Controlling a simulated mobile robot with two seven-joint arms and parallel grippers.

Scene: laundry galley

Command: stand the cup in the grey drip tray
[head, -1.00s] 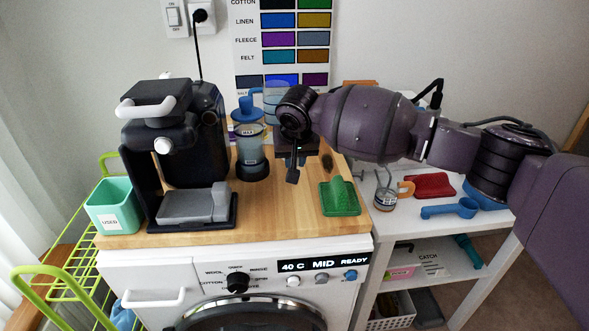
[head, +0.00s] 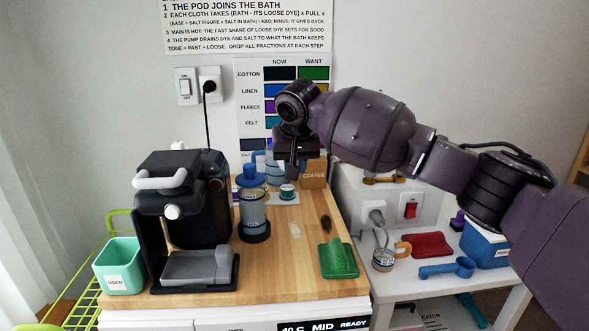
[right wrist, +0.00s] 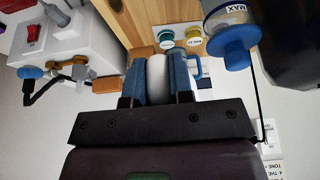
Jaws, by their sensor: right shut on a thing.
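The grey drip tray (head: 190,270) sits at the foot of the black coffee machine, at the front left of the counter, with no cup in it. A pale blue cup (head: 273,173) with a blue handle on its left is upright at the back of the counter. My right gripper (head: 293,165) is at the cup, partly hiding it. In the right wrist view my right gripper (right wrist: 157,92) is shut on the cup, whose blue handle (right wrist: 197,70) sticks out to the right. I cannot tell whether the cup's base touches the counter. My left gripper is out of view.
A grinder (head: 253,215) stands between the cup and the coffee machine (head: 185,200). A brown COFFEE box (head: 315,173) is right of the cup, and a green tray-like piece (head: 338,260) lies at the front right. A teal USED bin (head: 118,265) stands left. The counter middle is mostly clear.

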